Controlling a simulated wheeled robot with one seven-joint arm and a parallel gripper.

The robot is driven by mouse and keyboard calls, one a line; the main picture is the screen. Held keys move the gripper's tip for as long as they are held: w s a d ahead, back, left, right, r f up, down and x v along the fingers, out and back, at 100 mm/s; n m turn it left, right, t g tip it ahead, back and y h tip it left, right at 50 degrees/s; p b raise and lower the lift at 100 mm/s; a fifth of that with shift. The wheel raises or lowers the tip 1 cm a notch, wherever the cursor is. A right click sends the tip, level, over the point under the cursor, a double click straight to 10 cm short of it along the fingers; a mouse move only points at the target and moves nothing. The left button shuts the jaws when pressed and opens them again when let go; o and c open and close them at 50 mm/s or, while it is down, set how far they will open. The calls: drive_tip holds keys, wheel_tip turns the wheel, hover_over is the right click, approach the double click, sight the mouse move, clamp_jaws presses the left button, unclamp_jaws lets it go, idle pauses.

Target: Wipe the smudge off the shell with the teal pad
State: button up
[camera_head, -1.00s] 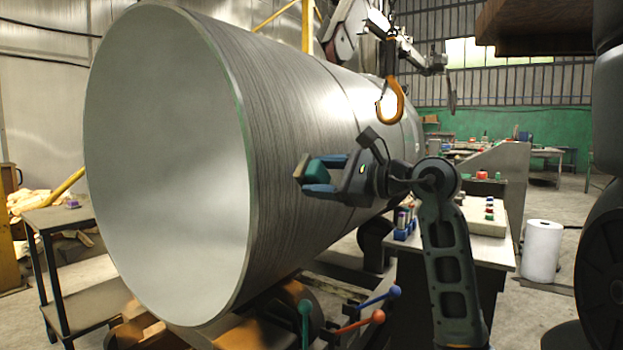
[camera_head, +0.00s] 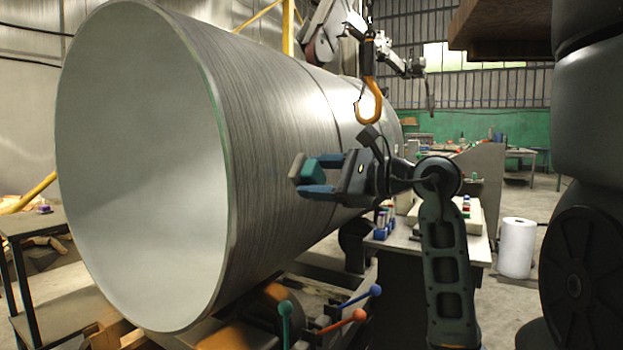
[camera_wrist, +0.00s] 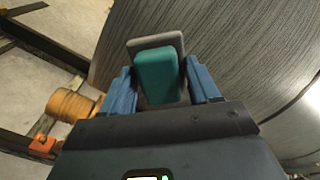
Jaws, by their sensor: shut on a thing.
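The shell (camera_head: 285,115) is a large brushed-metal cylinder lying on its side, its open end facing left and toward me. Its curved wall fills the upper right of the wrist view (camera_wrist: 230,45). My gripper (camera_head: 318,176) is shut on the teal pad (camera_head: 322,168), in front of the shell's right-hand side. In the wrist view the teal pad (camera_wrist: 157,77) sits between the blue fingers, with a grey plate at its far end. I cannot tell whether the pad touches the shell. I cannot make out a smudge on the visible wall.
An orange hook (camera_head: 369,100) hangs above my gripper. Levers with teal, red and blue knobs (camera_head: 359,315) stand below the shell. A bench with small coloured items (camera_head: 405,243) is behind my arm. A white roll (camera_head: 516,247) stands on the floor at right.

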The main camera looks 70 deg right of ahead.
sight(263, 176)
drive_tip(key=shift+w, duration=0.1)
idle(0.4)
drive_tip(key=shift+x, duration=3.35)
drive_tip(key=shift+x, duration=1)
drive_tip(key=shift+d, duration=0.1)
drive_tip(key=shift+s+d+b, duration=0.3)
drive_tip(key=shift+d, duration=0.65)
drive_tip(key=shift+s+d+b, duration=0.25)
drive_tip(key=shift+s+d, duration=0.05)
drive_tip(key=shift+d, duration=0.6)
drive_tip(key=shift+w, duration=0.2)
drive_tip(key=shift+w+a+p, duration=0.1)
drive_tip(key=shift+w+a, duration=0.15)
drive_tip(key=shift+a, duration=0.4)
drive_tip(key=shift+w+a+p, duration=0.15)
drive_tip(key=shift+w+a, duration=0.1)
drive_tip(key=shift+a, duration=0.45)
drive_tip(key=shift+w+a+p, duration=0.1)
drive_tip(key=shift+w+a, duration=0.1)
drive_tip(key=shift+a, duration=0.45)
drive_tip(key=shift+c, duration=0.5)
